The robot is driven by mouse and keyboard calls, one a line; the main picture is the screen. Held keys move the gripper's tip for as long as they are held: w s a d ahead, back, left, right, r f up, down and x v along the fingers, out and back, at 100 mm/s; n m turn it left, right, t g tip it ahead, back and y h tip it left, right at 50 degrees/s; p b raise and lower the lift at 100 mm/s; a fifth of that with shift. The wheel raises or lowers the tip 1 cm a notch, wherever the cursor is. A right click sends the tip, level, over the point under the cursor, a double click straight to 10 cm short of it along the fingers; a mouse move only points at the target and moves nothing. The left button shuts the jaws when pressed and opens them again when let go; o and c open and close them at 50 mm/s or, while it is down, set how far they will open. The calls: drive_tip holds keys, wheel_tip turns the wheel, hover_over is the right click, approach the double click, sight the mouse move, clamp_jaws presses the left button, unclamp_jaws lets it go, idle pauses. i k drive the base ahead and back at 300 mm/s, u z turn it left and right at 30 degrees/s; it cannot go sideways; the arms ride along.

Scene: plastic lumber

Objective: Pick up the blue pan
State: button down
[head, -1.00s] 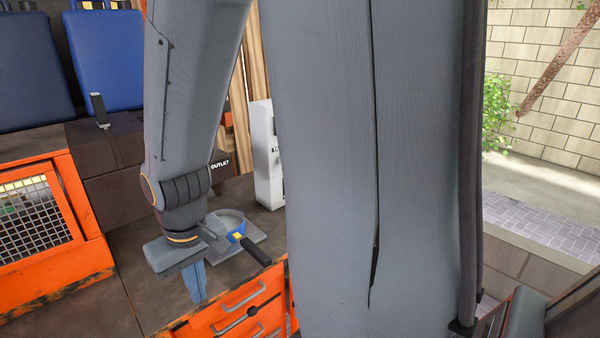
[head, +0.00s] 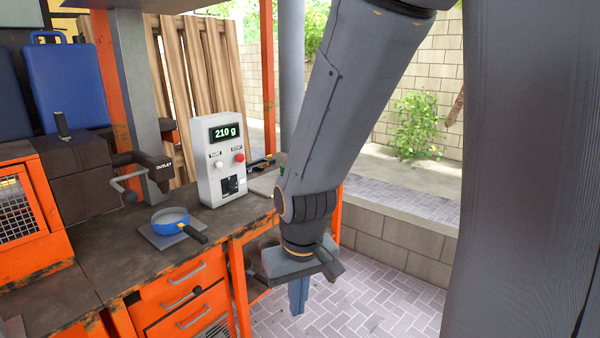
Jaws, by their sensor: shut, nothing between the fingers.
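The blue pan (head: 170,222) sits on a flat grey plate (head: 148,238) on the dark workbench, left of centre in the head view. My gripper (head: 298,296) hangs pointing down, to the right of the pan and beyond the bench's right end, over the paved floor. Its fingers are together and nothing shows between them. It is well apart from the pan.
A white scale display box (head: 218,162) reading 210 g stands behind the pan. An outlet machine (head: 150,172) with a crank is at the back left. Orange drawers (head: 186,290) are under the bench. An orange caged unit (head: 20,205) stands at left.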

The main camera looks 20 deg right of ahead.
sight(170, 220)
drive_tip(key=z, duration=0.55)
drive_tip(key=i, duration=1.65)
drive_tip(key=u, duration=0.4)
drive_tip(key=k, duration=0.7)
drive_tip(key=u, duration=0.2)
